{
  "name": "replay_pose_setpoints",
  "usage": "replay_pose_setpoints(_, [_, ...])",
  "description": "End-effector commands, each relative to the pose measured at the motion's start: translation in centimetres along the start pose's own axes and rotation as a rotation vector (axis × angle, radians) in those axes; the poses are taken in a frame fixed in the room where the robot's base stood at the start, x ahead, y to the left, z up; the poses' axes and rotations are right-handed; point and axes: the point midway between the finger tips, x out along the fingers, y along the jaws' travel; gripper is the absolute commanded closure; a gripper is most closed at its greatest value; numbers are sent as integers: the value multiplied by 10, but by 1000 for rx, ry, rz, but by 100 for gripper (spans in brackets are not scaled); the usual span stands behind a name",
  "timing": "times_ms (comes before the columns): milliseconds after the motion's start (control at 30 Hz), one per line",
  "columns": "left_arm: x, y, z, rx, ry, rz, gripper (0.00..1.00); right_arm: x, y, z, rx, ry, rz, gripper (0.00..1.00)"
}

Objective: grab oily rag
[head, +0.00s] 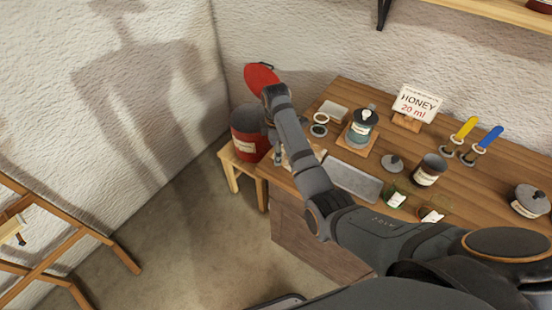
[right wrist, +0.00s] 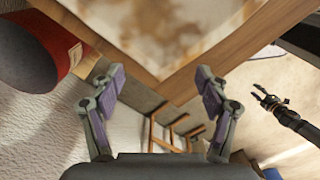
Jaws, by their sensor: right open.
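The oily rag, a pale cloth with brown stains, lies at the left corner of the wooden workbench and is partly hidden by my right arm in the head view (head: 317,152). It fills the top middle of the right wrist view (right wrist: 150,35). My right gripper (right wrist: 158,88) is open, with nothing between its fingers, just beside the bench corner and rag. In the head view it is mostly hidden behind my arm. Another dark gripper, seemingly my left (right wrist: 270,103), shows small at the right of the wrist view; its jaw state is unclear.
A red bin (head: 248,143) with its red lid (head: 261,77) raised stands on a small wooden stool (head: 231,160) left of the bench. The bench holds a grey tray (head: 353,180), a jar (head: 361,128), a honey sign (head: 416,103) and a dark can (head: 430,170).

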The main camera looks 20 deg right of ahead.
Motion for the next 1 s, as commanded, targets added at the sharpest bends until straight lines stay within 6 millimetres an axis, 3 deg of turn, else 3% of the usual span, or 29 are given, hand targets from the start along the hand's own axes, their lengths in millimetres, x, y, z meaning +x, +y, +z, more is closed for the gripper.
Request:
replay_pose_setpoints(700, [-3, 0, 2, 0, -5, 0, 60, 16, 0, 0, 0, 0, -1, 25])
replay_pose_setpoints(1000, [-2, 0, 2, 0, -4, 0, 60, 16, 0, 0, 0, 0, 0, 44])
